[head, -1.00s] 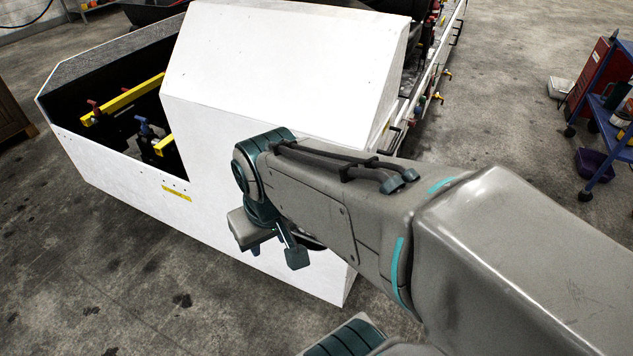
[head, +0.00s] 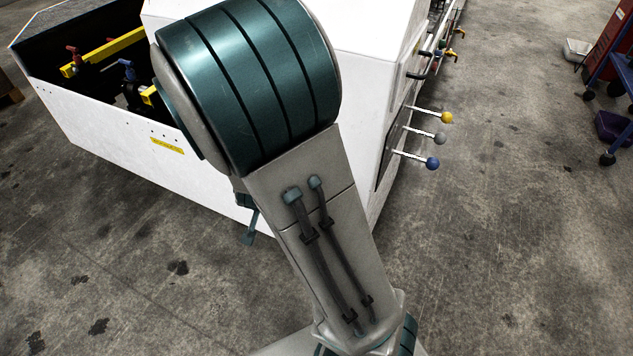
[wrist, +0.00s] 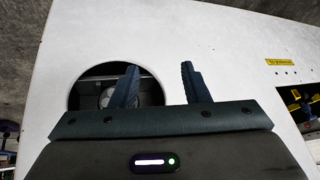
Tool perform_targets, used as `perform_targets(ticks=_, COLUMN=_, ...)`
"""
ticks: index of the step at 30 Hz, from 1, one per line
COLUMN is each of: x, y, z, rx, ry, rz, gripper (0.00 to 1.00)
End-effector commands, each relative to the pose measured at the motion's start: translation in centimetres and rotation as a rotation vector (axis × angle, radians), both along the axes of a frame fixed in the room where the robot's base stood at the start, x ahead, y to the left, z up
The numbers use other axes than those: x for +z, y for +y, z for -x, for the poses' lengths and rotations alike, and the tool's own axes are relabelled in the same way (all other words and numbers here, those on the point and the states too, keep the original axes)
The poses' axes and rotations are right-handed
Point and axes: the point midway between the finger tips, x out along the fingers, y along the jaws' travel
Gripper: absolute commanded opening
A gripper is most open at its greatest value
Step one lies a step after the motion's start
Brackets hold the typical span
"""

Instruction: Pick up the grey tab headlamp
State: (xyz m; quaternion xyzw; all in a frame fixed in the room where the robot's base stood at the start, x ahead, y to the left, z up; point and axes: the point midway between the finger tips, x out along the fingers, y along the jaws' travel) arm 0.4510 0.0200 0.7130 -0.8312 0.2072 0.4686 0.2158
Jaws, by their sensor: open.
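In the wrist view a round dark opening (wrist: 84,95) is cut in the white panel. Inside it, partly behind my left finger, shows a pale grey round part (wrist: 106,97) that may be the headlamp; I cannot make out a grey tab. My gripper (wrist: 158,82) is open, with nothing seen between its fingers. The left finger overlaps the opening's right part in the picture; the right finger stands over plain white panel. In the head view my arm hides most of the gripper, and no headlamp shows.
The white loader body (head: 105,140) stands before me, with an open bay holding yellow bars (head: 97,54) at left. Levers with yellow, grey and blue knobs (head: 432,163) stick out from its right side. A blue cart (head: 618,75) stands far right. Floor in front is clear.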

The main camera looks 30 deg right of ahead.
Motion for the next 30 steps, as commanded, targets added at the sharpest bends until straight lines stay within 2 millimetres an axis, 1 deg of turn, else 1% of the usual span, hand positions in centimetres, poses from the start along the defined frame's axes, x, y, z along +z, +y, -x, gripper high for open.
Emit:
perform_targets(ticks=1, x=-3.4, y=-0.9, z=-0.4, rx=-0.041, ry=-0.027, rz=0.077, gripper=0.42)
perform_targets(ticks=3, x=-5.2, y=-2.6, z=-1.1, rx=-0.107, ry=-0.09, rz=0.184, gripper=0.42)
perform_targets(ticks=6, x=-6.5, y=-4.8, z=-1.9, rx=-0.188, ry=-0.203, rz=0.353, gripper=0.42)
perform_targets(ticks=8, x=-6.4, y=-6.0, z=-2.2, rx=-0.231, ry=-0.282, rz=0.454, gripper=0.42)
perform_targets(ticks=10, x=-5.6, y=-6.9, z=-2.5, rx=-0.273, ry=-0.379, rz=0.564, gripper=0.42)
perform_targets(ticks=13, x=-4.0, y=-7.5, z=-2.5, rx=-0.318, ry=-0.507, rz=0.691, gripper=0.42)
perform_targets(ticks=16, x=-2.4, y=-7.5, z=-2.3, rx=-0.35, ry=-0.607, rz=0.779, gripper=0.42)
perform_targets(ticks=19, x=-1.2, y=-7.5, z=-2.1, rx=-0.369, ry=-0.667, rz=0.828, gripper=0.42)
perform_targets(ticks=23, x=-0.7, y=-8.1, z=-2.4, rx=-0.381, ry=-0.695, rz=0.848, gripper=0.42)
perform_targets(ticks=30, x=-0.9, y=-11.6, z=-5.0, rx=-0.385, ry=-0.692, rz=0.848, gripper=0.42)
